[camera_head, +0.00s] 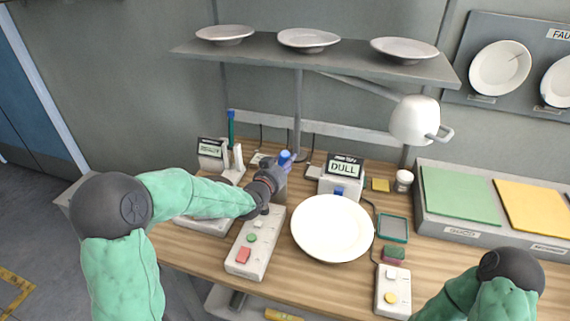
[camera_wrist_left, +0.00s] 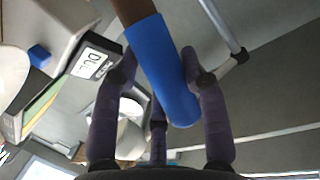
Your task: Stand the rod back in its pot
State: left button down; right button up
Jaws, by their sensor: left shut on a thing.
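My left gripper (camera_head: 283,167) is at the back middle of the bench, left of the DULL display box. Its purple-grey fingers are shut on a blue-ended rod (camera_head: 285,156). In the left wrist view the rod's thick blue section (camera_wrist_left: 165,70) lies between the fingers (camera_wrist_left: 160,95), with a brown part continuing past the top edge. The hand hides much of the rod in the head view. I cannot clearly make out the rod's pot. My right gripper is not in view; only part of that arm shows at the lower right.
A white plate (camera_head: 332,228) lies right of the button box (camera_head: 256,243). The DULL display box (camera_head: 342,178) stands close to my left gripper. A small white jar (camera_head: 403,180) and a white lamp (camera_head: 414,121) are farther right. A plate shelf (camera_head: 350,68) hangs above.

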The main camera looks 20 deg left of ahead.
pick_arm(q)
jog(key=shift+f, duration=0.1)
jog(key=c, duration=0.7)
grip_release()
jog(key=shift+s+r+p, duration=0.15)
jog(key=shift+r+p, duration=0.7)
jog(key=shift+p, duration=0.15)
jog(key=v, duration=1.1)
jog(key=shift+s+f+p, duration=0.15)
jog(key=shift+s+p, duration=0.25)
